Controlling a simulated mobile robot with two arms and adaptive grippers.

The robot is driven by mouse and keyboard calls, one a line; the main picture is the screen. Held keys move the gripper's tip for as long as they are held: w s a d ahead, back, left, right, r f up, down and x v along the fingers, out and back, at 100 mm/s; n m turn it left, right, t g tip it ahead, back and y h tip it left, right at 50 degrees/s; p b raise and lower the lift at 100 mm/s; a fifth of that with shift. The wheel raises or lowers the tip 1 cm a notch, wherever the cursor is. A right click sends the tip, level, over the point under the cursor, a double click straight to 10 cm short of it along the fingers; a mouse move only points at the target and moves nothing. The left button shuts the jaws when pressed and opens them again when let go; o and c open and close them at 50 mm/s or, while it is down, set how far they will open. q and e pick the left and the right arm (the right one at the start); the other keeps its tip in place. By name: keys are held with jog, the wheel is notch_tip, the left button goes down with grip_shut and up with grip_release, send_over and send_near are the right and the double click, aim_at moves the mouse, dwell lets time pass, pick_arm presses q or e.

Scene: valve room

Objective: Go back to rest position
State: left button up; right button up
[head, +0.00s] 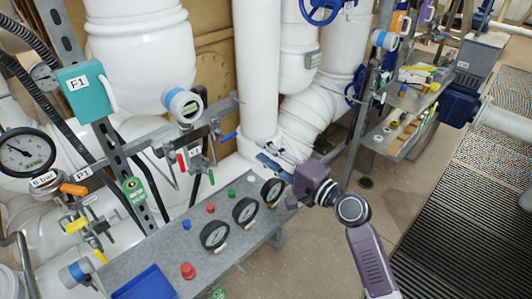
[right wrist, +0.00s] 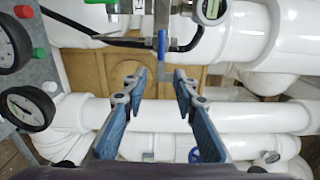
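My right gripper (head: 266,155) reaches in from the right in the head view. It is near the white vertical pipe (head: 257,75), above the far right end of the grey gauge panel. In the right wrist view its two blue-grey fingers (right wrist: 160,84) are apart with nothing between them. A blue valve handle (right wrist: 162,46) shows just beyond the fingertips there, without clear contact. My left gripper is not in view.
The grey panel (head: 200,262) carries black-rimmed gauges, red and green knobs and a blue tray (head: 146,284). Small valves with coloured handles (head: 192,150) stand left of my right gripper. A cluttered shelf (head: 408,100) is at the right. Open floor (head: 300,262) lies below my right arm.

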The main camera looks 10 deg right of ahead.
jog(key=s+d+f+g+h, duration=0.1)
jog(key=d+f+h, duration=0.1)
jog(key=f, duration=1)
jog(key=s+d+f+g+h, duration=0.1)
jog(key=d+f+g+h, duration=0.15)
jog(key=f, duration=0.95)
jog(key=s+d+f+n+g+h, duration=0.2)
jog(key=s+f, duration=0.4)
jog(key=f, duration=0.5)
jog(key=s+d+f+n+g+h, duration=0.1)
jog(key=s+d+f+n, duration=0.1)
jog(key=s+f, duration=0.7)
jog(key=s+d+f+n+g+h, duration=0.1)
jog(key=s+d+f+n+g, duration=0.1)
jog(key=s+f, duration=0.5)
jog(key=s+d+f+n+g+h, duration=0.1)
jog(key=s+f+n, duration=0.3)
jog(key=s, duration=1.4)
jog(key=s+d+f+n+g+h, duration=0.1)
jog(key=s+d+f+n+g, duration=0.1)
jog(key=s+f, duration=0.9)
jog(key=shift+s+d+n+g, duration=0.4)
jog(key=shift+s+n+g, duration=0.4)
jog(key=shift+s+g, duration=0.2)
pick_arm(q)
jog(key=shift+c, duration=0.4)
pick_arm(e)
jog(key=shift+w, duration=0.1)
